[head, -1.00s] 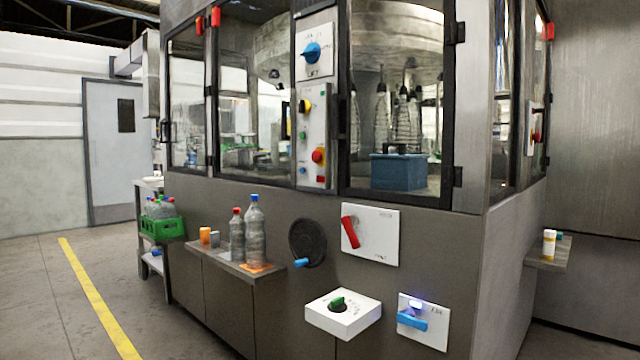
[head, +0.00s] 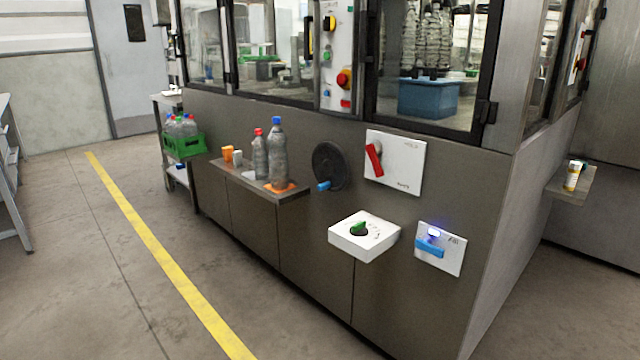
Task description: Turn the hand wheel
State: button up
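The hand wheel (head: 330,164) is a dark round disc on the front panel of the machine, right of the bottle shelf. Its blue handle (head: 324,186) sticks out at the lower left of the disc. My gripper is not in view.
Right of the wheel are a white plate with a red lever (head: 375,160), a white box with a green knob (head: 359,228) and a plate with a blue handle (head: 431,249). Bottles (head: 278,153) stand on a shelf (head: 243,178) left of it. The floor (head: 130,270) in front is clear.

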aim_at(330, 163)
jog(key=i+j, duration=0.25)
jog(key=i+j+z, duration=0.1)
jog(key=i+j, duration=0.2)
jog(key=j, duration=0.15)
jog(key=i+j, duration=0.25)
jog(key=i+j+z, duration=0.15)
jog(key=j, duration=0.3)
jog(key=i+j, duration=0.35)
jog(key=i+j+z, duration=0.1)
jog(key=i+j, duration=0.15)
jog(key=j, duration=0.2)
